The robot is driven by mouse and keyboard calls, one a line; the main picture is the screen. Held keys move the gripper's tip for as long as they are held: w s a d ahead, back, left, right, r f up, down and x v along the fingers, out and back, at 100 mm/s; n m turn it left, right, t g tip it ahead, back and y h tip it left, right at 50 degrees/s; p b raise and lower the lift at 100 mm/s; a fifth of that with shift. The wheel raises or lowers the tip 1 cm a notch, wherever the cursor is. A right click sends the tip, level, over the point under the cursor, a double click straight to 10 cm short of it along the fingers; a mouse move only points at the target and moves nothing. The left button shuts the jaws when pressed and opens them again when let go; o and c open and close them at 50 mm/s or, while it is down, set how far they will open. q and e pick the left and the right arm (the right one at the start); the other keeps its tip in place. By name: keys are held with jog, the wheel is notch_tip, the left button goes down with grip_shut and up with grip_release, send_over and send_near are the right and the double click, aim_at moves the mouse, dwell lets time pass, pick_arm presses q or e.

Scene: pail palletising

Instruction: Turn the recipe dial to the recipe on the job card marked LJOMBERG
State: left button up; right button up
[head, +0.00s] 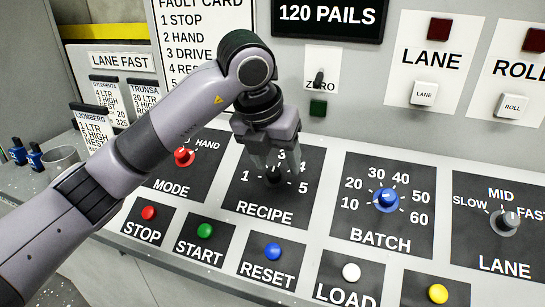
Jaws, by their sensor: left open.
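The black recipe dial (275,176) sits on the RECIPE plate (265,212), whose scale shows 1, 3, 4 and 5; the 2 is hidden behind my gripper. I cannot make out where the dial points. My left gripper (273,167) is open and points down at the dial, its fingers on either side of the knob's top; I cannot tell whether they touch it. My right gripper is out of view.
The red MODE knob (184,157) is close left of the dial, and the blue BATCH knob (387,200) is to its right. The START (204,230) and RESET (273,252) buttons lie in front. The ZERO switch (319,78) is on the wall behind.

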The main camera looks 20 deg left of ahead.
aim_at(275, 170)
pick_arm(q)
jog(key=shift+n+y, duration=0.4)
jog(key=shift+y, duration=0.1)
jog(key=shift+w+a+f+p, duration=0.2)
jog(key=shift+w+a+f, duration=0.1)
jog(key=shift+w+f, duration=0.4)
jog(key=shift+w+a+f+p, duration=0.15)
jog(key=shift+w+a+f, duration=0.25)
jog(key=shift+f, duration=0.55)
jog(key=shift+w+a+f+p, duration=0.2)
jog(key=shift+w+f, duration=0.5)
jog(key=shift+f, duration=0.1)
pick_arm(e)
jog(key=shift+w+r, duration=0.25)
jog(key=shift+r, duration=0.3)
pick_arm(q)
jog(key=c, duration=1.1)
jog(key=shift+o, duration=0.2)
